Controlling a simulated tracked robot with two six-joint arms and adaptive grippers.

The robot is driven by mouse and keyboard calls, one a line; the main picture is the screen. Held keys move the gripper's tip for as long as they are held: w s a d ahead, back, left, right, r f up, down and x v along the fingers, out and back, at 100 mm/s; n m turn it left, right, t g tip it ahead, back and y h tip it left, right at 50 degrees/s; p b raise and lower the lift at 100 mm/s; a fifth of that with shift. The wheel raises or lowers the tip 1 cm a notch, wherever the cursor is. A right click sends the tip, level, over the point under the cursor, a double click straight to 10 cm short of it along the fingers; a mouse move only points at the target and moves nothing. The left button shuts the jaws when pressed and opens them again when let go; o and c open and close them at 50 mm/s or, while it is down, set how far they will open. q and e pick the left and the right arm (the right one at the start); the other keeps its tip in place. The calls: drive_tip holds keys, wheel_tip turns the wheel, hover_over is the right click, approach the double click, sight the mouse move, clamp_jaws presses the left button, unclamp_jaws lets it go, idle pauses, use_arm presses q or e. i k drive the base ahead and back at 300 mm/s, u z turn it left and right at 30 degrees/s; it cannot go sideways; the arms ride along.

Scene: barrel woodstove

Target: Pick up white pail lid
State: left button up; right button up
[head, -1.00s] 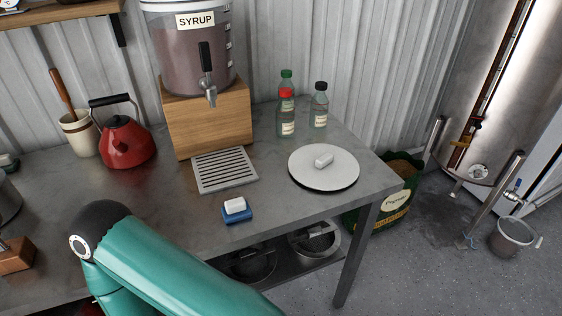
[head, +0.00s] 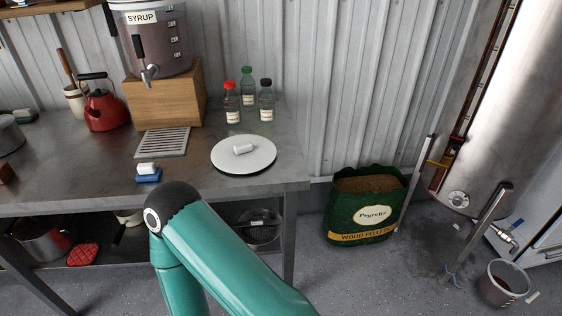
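The white pail lid (head: 262,160) lies flat near the right end of the grey metal table in the head view. It is a round white disc with a small white handle (head: 243,149) on top. A teal arm of mine, with a dark joint cap, stands in front of the table below and left of the lid, apart from it. Neither gripper shows in the view.
Several small bottles (head: 232,104) stand just behind the lid. A syrup dispenser on a wooden block (head: 168,100), a drip grate (head: 162,142) and a blue-and-white block (head: 148,175) are to its left. A pellet bag (head: 365,205) and a bucket (head: 505,283) stand on the floor to the right.

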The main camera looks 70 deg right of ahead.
sight(245, 153)
drive_tip(key=k, duration=0.9)
drive_tip(key=z, duration=1)
drive_tip(key=i, duration=0.9)
drive_tip(key=z, duration=0.15)
